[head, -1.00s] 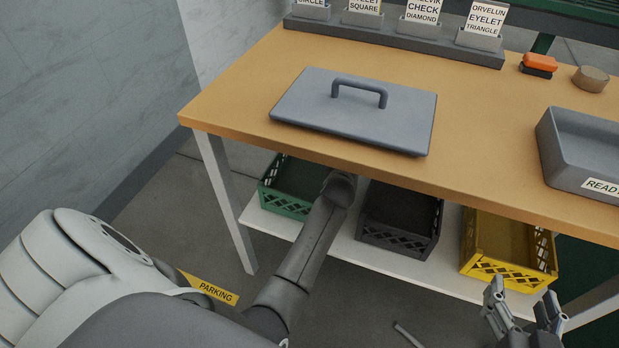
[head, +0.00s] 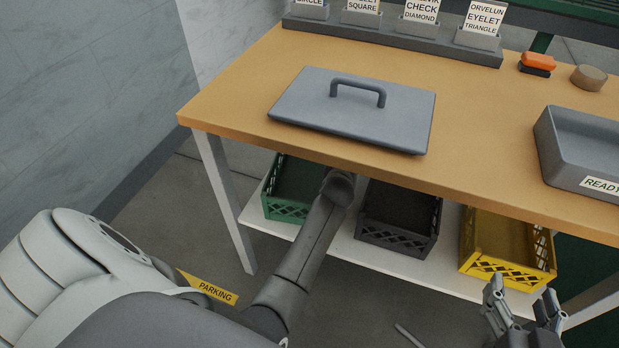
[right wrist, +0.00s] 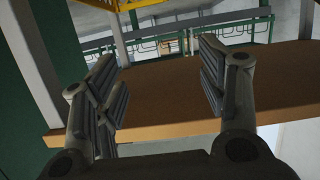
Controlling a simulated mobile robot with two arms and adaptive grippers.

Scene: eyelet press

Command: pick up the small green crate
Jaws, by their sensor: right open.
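The small green crate (head: 285,208) is on the left part of the white shelf under the wooden table, in the head view. It is open-topped with lattice sides, and the table edge hides its back. My left arm reaches under the table beside it and covers its right side. My left gripper is hidden, so I cannot tell whether it touches the crate. My right gripper (head: 524,308) is open and empty, low at the right in front of the yellow crate; its fingers also show in the right wrist view (right wrist: 165,85).
A dark grey crate (head: 398,240) and a yellow crate (head: 508,271) stand right of the green one on the shelf (head: 345,249). The tabletop (head: 470,150) above holds a grey handled lid (head: 352,115) and a grey tray (head: 568,178). A table leg (head: 226,205) stands at the left.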

